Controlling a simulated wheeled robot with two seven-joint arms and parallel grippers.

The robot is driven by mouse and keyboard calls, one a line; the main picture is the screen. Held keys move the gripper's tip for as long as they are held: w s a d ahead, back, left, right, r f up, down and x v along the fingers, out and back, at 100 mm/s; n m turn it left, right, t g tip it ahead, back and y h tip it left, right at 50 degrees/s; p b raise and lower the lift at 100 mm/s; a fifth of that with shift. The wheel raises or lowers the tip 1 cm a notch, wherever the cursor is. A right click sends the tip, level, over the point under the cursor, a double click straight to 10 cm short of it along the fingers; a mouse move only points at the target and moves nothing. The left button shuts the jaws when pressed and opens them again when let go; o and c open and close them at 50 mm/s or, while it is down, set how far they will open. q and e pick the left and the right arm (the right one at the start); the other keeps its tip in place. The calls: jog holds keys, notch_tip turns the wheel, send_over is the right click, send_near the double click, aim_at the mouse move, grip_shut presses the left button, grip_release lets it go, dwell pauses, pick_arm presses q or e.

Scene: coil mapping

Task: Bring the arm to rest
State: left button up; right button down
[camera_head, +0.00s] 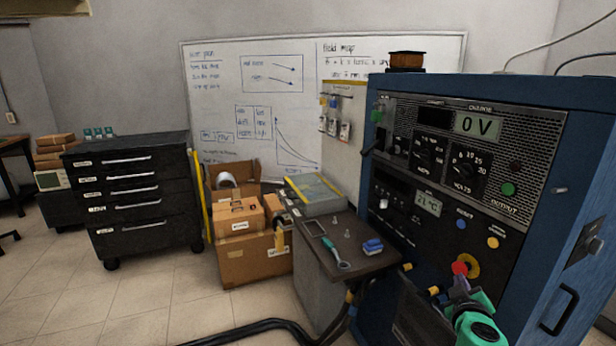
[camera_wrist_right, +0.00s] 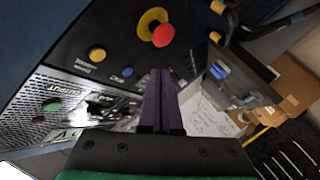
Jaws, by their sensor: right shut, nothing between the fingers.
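My right gripper (camera_head: 459,282) is in front of the lower part of a blue power cabinet (camera_head: 590,150), just below a red stop button (camera_head: 459,268) on a yellow ring. In the right wrist view its two dark fingers (camera_wrist_right: 160,85) are together, with nothing between them. The red button (camera_wrist_right: 163,36) shows there beyond the fingertips, a little apart from them in the picture. The cabinet's upper display (camera_head: 478,125) reads 0 V and the lower one (camera_head: 428,203) reads 21 °C. My left gripper is not in view.
A small dark bench (camera_head: 375,262) beside the cabinet holds a green-handled tool (camera_head: 336,258) and a blue block (camera_head: 373,246). Cardboard boxes (camera_head: 250,265), a black drawer chest (camera_head: 135,200) and a whiteboard (camera_head: 260,80) stand behind. Black cables (camera_head: 260,329) lie on the floor. Floor at the left is clear.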

jog(key=s+a+f+m+g+y, duration=0.1)
jog(key=s+a+f+g+y, duration=0.35)
jog(key=s+a+f, duration=0.55)
jog(key=s+a+f+m+g+y, duration=0.1)
jog(key=s+a+f+g+y, duration=0.35)
jog(key=s, duration=0.85)
jog(key=s+a+f+g+h, duration=0.1)
jog(key=s+f, duration=0.1)
jog(key=f, duration=1.2)
jog(key=s+a+f+g, duration=0.1)
jog(key=s+f, duration=0.1)
jog(key=f, duration=1.2)
jog(key=s+d+f+n+g, duration=0.1)
jog(key=s+d+f, duration=0.2)
jog(key=s+f, duration=0.9)
jog(key=s, duration=0.3)
jog(key=shift+s+f+h, duration=0.2)
jog(key=shift+s+h, duration=0.1)
jog(key=shift+s, duration=0.05)
